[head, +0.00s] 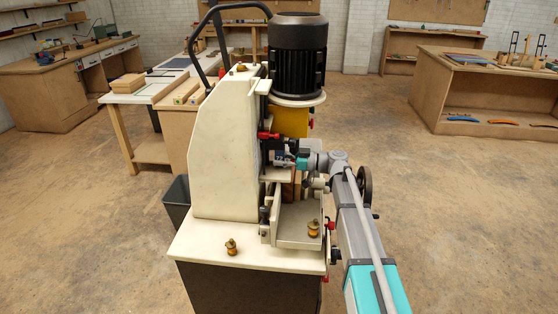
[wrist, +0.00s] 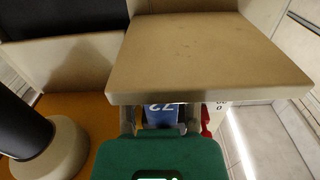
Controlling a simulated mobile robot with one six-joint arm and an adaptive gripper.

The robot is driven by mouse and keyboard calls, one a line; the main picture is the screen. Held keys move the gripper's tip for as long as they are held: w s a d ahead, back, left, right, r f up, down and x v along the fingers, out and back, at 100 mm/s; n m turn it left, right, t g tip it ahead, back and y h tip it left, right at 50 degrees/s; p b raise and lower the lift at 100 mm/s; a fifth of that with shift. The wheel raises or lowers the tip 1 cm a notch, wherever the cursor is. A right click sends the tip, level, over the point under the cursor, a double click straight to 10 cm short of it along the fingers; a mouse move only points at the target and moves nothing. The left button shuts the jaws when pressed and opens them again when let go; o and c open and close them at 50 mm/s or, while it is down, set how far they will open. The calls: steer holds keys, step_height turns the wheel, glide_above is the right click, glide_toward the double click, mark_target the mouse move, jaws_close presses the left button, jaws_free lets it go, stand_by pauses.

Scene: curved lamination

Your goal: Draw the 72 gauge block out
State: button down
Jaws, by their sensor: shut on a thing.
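The 72 gauge block (wrist: 162,116) is blue, with a white "72" that reads upside down in the wrist view. My gripper (wrist: 161,112) has one finger on each side of it and is shut on it. The block's far end is hidden behind a cream plate (wrist: 205,55) of the machine, so I cannot tell how far in it sits. In the head view my gripper (head: 282,161) reaches in from the right to the cream machine (head: 225,150), below its black motor (head: 299,55). The block is too small to make out clearly there.
In the wrist view a red part (wrist: 206,120) stands close to the right finger, and a black cylinder (wrist: 20,128) is at the left. In the head view a handwheel (head: 365,185) is beside my arm. Open floor (head: 460,220) lies to the right.

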steer(key=shift+d, duration=0.2)
steer(key=d, duration=1.1)
steer(key=shift+s+d, duration=0.2)
steer(key=shift+d, duration=0.1)
stand_by(2.0)
steer(key=shift+r, duration=0.1)
steer(key=shift+r, duration=0.1)
